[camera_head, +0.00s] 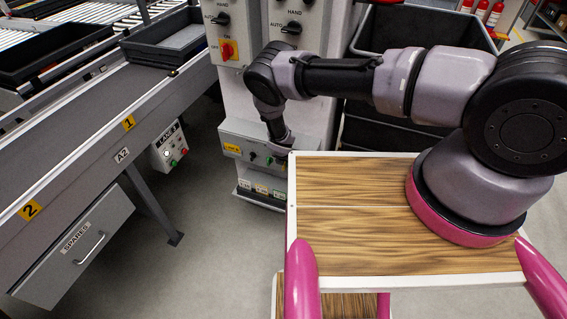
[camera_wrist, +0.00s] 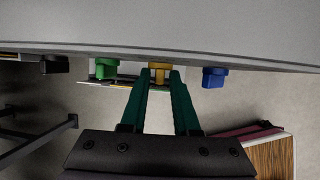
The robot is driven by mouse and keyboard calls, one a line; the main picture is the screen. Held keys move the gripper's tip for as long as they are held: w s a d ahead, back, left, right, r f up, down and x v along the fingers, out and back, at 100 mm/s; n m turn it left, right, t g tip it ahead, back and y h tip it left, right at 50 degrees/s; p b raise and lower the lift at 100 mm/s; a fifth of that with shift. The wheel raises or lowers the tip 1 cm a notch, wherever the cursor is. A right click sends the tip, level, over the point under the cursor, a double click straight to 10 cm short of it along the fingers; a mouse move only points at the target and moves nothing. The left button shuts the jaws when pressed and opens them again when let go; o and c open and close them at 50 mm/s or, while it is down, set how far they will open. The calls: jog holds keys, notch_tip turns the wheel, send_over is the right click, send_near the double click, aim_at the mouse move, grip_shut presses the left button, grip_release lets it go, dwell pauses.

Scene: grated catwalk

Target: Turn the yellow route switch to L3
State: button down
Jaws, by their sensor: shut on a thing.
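The yellow route switch (camera_wrist: 159,66) sits on the underside-facing panel edge in the wrist view, between a green knob (camera_wrist: 105,68) and a blue knob (camera_wrist: 213,77). My gripper (camera_wrist: 161,76) has its two teal fingers shut on the yellow switch, one on each side. In the head view my wrist hides the switch and the fingertips. There the low control box (camera_head: 232,138) shows a yellow label and small knobs at its left part. The switch's pointer and the position it is set to cannot be read.
A black knob (camera_wrist: 54,65) is at the far left of the same panel. Small label plates (camera_head: 262,189) sit below the box, too small to read. A conveyor (camera_head: 95,140) with a LANE box (camera_head: 168,150) is at left, dark bins (camera_head: 420,30) behind my arm.

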jog(key=shift+s+d+f+m+t+y, duration=0.1)
jog(key=shift+d+f+m+t+y, duration=0.25)
jog(key=shift+y, duration=0.7)
jog(key=shift+s+d+m+t+y, duration=0.2)
jog(key=shift+d+t+y, duration=0.3)
jog(key=shift+y, duration=0.6)
jog(key=shift+s+d+f+m+t+y, duration=0.1)
jog(key=shift+d+f+m+t+y, duration=0.15)
jog(key=shift+t+y, duration=0.55)
jog(key=shift+a+y, duration=0.1)
jog(key=shift+y, duration=0.35)
jog(key=c, duration=0.9)
grip_release()
jog(key=shift+w, duration=0.1)
